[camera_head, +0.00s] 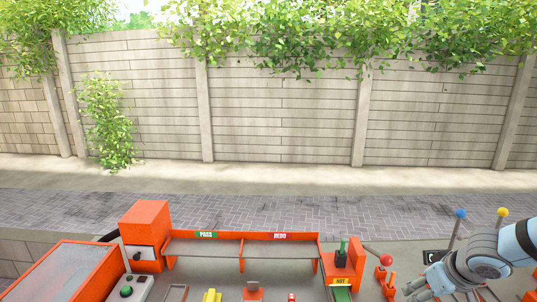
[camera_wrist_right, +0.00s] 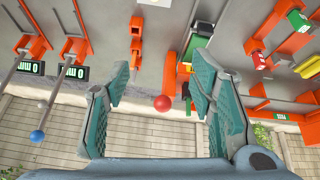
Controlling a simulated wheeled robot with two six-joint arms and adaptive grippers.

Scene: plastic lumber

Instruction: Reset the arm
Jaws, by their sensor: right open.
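My right arm comes in from the right edge of the head view, and its gripper (camera_head: 418,288) is low at the lower right, above the bench. In the right wrist view the gripper (camera_wrist_right: 158,85) shows two teal fingers spread wide, with nothing held between them. A red ball knob (camera_wrist_right: 162,103) appears in the gap between the fingers; I cannot tell how far below it is. The same red ball knob (camera_head: 386,260) is left of the gripper in the head view. My left gripper is not in view.
Levers with a blue knob (camera_head: 461,214) and a yellow knob (camera_head: 502,212) stand close to my right arm. An orange sorting tray (camera_head: 242,236) labelled PASS and REDO is at the bench's middle. An orange box (camera_head: 145,222) stands left. A wall (camera_head: 280,110) runs behind.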

